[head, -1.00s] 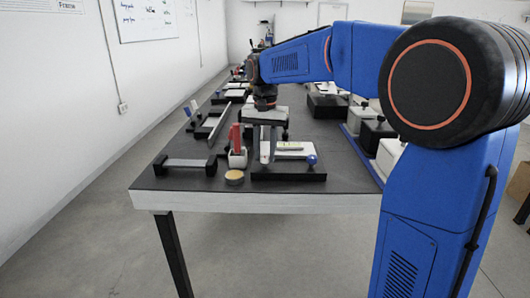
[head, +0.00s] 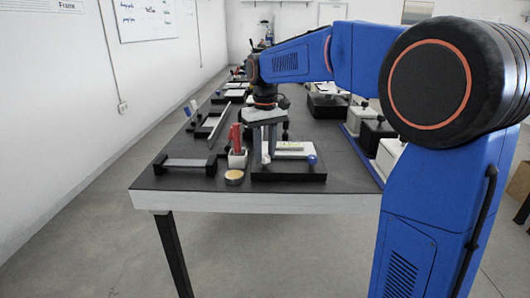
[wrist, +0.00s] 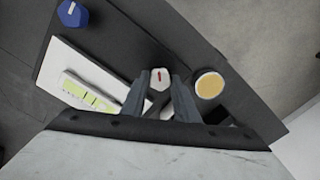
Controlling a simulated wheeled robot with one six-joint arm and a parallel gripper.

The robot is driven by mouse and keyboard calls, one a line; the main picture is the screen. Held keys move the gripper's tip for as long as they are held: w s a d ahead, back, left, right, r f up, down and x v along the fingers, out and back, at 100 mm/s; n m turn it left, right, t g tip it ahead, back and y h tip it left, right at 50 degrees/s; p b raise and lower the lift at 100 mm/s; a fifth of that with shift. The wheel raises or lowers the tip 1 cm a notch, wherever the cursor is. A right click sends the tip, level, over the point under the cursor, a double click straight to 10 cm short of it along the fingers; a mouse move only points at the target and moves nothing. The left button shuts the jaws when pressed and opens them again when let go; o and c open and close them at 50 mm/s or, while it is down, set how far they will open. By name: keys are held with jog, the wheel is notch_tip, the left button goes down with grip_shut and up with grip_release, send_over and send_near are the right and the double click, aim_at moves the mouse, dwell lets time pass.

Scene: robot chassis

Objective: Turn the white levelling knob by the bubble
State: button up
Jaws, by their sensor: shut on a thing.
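The white levelling knob (wrist: 160,77), with a red mark on top, sits between the fingertips of my gripper (wrist: 160,92) in the wrist view. My gripper is shut on it. In the head view my gripper (head: 268,152) points down at the left side of the device, and its fingers largely hide the knob. The bubble vial (wrist: 88,95) is yellow-green with dark lines and lies on a white plate (wrist: 62,64) to the left of the knob. The bubble itself is too small to make out.
A blue knob (wrist: 72,12) stands at the plate's far corner, and the black base (head: 290,176) lies underneath. A round tan-topped tin (head: 234,176) and a white holder with red items (head: 237,158) are close on the left. White boxes (head: 388,152) stand on the right.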

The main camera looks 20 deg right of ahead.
aim_at(265, 156)
jog(key=n, duration=0.7)
dwell(0.6)
jog(key=o, duration=1.1)
jog(key=shift+c, duration=0.2)
notch_tip(265, 156, up, 17)
jog(key=shift+r, duration=0.2)
